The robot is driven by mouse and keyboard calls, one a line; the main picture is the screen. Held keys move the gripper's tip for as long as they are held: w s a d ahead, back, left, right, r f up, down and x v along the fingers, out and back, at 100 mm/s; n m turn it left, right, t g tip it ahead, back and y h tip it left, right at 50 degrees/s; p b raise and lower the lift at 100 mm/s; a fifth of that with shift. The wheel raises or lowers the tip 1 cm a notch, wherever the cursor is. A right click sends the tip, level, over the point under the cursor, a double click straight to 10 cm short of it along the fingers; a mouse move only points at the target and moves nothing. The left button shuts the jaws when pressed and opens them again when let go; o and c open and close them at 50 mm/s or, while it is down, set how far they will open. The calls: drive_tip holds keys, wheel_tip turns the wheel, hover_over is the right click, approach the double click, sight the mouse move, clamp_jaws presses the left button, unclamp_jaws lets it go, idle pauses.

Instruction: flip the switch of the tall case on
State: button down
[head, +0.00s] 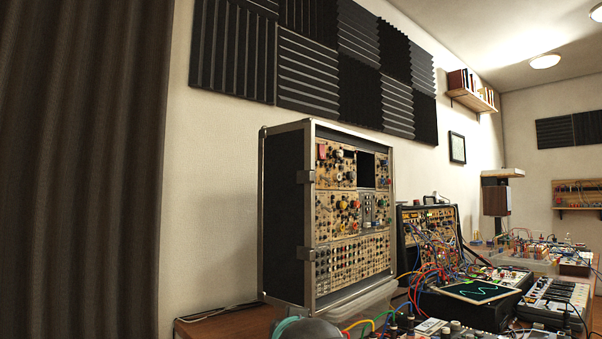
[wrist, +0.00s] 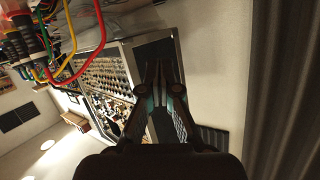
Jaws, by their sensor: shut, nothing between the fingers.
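The tall case (head: 285,215) stands on a wooden table against the wall in the head view. It has a dark side, metal edges and a tan front full of knobs and jacks. A small red part (head: 322,151) shows at the upper left of its front; I cannot tell for sure whether it is the switch. In the wrist view the tall case (wrist: 95,82) appears turned over, left of and behind my fingers. My gripper (wrist: 160,68) is shut and empty, seen in front of the case's dark side. I see no contact with the case.
A smaller case (head: 428,213) with many patch cables stands right of the tall case. A screen with a green trace (head: 474,291) and a keyboard unit (head: 555,295) crowd the table. Coloured cables (wrist: 75,45) hang close in the wrist view. A dark curtain (head: 85,170) is at left.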

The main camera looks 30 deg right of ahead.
drive_tip(key=w+d+r+m+t+h, duration=0.2)
drive_tip(key=w+d+r+t+h, duration=0.15)
drive_tip(key=d+r, duration=0.7)
drive_tip(key=n+t+y+b, duration=0.3)
drive_tip(key=n+t+y, duration=0.15)
drive_tip(key=t, duration=0.35)
approach(323, 153)
wheel_tip(323, 153, down, 3)
drive_tip(key=s+d, duration=0.2)
drive_tip(key=s+d+n+y, duration=0.1)
drive_tip(key=n+y, duration=0.1)
drive_tip(key=y, duration=0.1)
drive_tip(key=s+d+n+y, duration=0.1)
drive_tip(key=s+n+y, duration=0.1)
drive_tip(key=y, duration=0.2)
drive_tip(key=s+d+n+y, duration=0.1)
drive_tip(key=n+y, duration=0.2)
drive_tip(key=y, duration=0.1)
drive_tip(key=shift+s+d+r, duration=0.2)
drive_tip(key=shift+s+r, duration=0.1)
drive_tip(key=shift+r, duration=0.05)
drive_tip(key=shift+w, duration=0.1)
